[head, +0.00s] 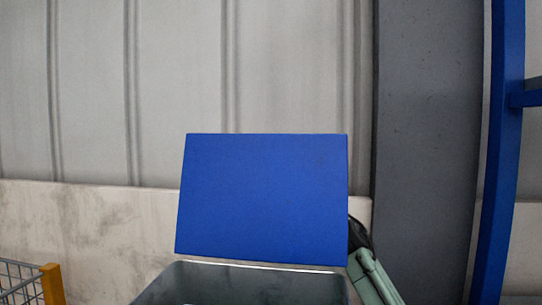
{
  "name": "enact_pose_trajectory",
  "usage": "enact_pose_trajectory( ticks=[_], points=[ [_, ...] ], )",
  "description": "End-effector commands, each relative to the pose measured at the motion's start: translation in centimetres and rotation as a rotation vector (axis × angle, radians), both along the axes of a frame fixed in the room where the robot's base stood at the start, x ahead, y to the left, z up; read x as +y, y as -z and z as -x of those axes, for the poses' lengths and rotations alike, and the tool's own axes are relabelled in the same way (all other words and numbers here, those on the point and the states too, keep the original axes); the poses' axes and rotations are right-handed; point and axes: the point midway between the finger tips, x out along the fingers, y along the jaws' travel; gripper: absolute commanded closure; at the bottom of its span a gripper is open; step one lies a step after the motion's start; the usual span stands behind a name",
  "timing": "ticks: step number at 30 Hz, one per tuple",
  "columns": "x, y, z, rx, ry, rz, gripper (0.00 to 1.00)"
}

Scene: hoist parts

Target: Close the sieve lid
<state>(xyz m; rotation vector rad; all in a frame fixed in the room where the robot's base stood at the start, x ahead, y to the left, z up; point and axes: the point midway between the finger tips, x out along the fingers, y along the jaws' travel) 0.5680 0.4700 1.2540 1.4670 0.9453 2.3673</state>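The sieve lid (262,195) is a flat blue panel in the middle of the head view. It stands almost upright, open, above the back edge of a grey box (255,281), whose inside is partly visible at the bottom. A pale green link of my arm (374,277) rises at the lid's lower right. A black part (359,236) at its upper end passes behind the lid's right edge. The lid hides what lies beyond, so my gripper's fingers do not show. I cannot tell whether they touch the lid.
A wire-mesh crate with an orange post (52,284) stands at the lower left. A blue upright frame (499,160) stands at the right, beside a dark grey column (425,140). A pale panelled wall (180,70) closes the back. The space above the lid looks clear.

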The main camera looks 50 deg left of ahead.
Motion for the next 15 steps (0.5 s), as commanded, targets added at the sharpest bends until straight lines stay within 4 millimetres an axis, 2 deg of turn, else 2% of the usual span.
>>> enact_pose_trajectory(
  ticks=[6, 15],
  points=[
    [0.01, 0.03, -0.01, 0.000, 0.000, 0.000, 0.67],
    [0.00, 0.05, -0.03, 0.000, -0.001, 0.000, 0.87]
  ],
)
